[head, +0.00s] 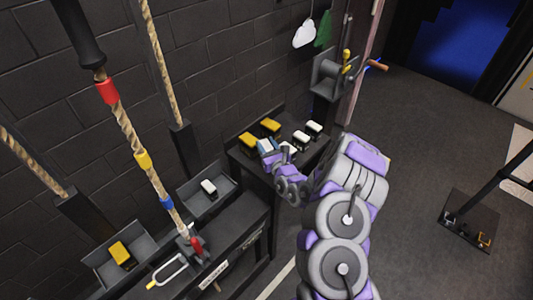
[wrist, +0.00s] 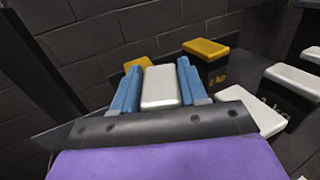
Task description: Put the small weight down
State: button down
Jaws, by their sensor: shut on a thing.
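My gripper (head: 267,147) is over the black shelf along the wall in the head view. In the wrist view its two blue fingers are shut on a white-topped weight (wrist: 160,87), one finger on each side. The lower part of this weight is hidden by the gripper, so I cannot tell whether it touches the shelf. Two yellow-topped weights (head: 249,140) (head: 270,126) stand on the shelf beyond the fingers. White-topped weights (head: 301,138) (head: 314,127) stand to the right of the gripper.
A grey tray (head: 222,199) to the left holds a white-topped block (head: 209,187). Another tray (head: 95,258) holds a yellow-topped block (head: 120,252). Ropes hang at the left, one with coloured bands (head: 143,160). A grey wall box (head: 330,75) is behind the shelf. Floor at right is mostly open.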

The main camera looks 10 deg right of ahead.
jog(key=shift+d+f+b, duration=0.15)
jog(key=shift+f+b, duration=0.5)
jog(key=shift+f, duration=1)
jog(key=c, duration=0.6)
grip_release()
jog(key=shift+f, duration=0.15)
